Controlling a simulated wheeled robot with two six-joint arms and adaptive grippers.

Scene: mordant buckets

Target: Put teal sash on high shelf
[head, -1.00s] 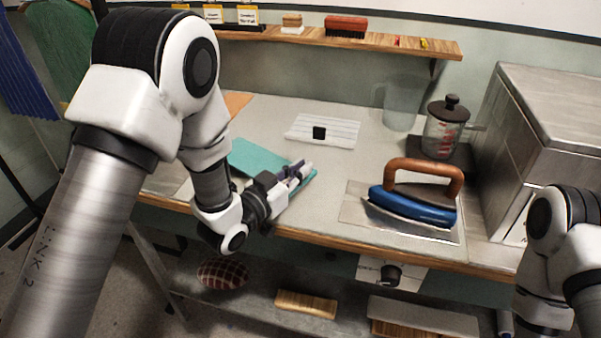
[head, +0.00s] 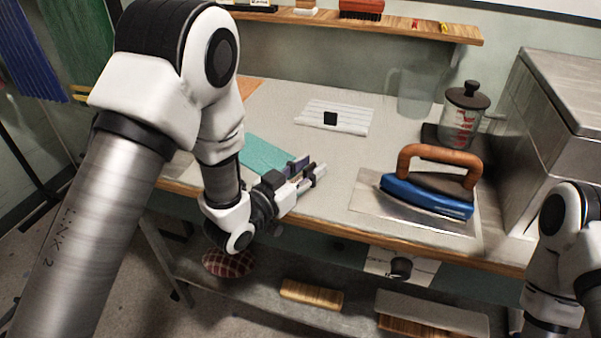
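The teal sash (head: 266,153) lies flat on the left part of the worktable, near its front edge. My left arm and gripper cover its front and right parts. My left gripper (head: 313,172) is at the sash's right end, its two fingers apart with a gap between them. I cannot tell whether it touches the cloth. A wooden wall shelf (head: 400,30) runs above the back of the table. My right arm shows at the lower right, but its gripper is out of view.
A metal box (head: 555,120) stands right. A red-brown brush (head: 362,8) sits on the shelf.

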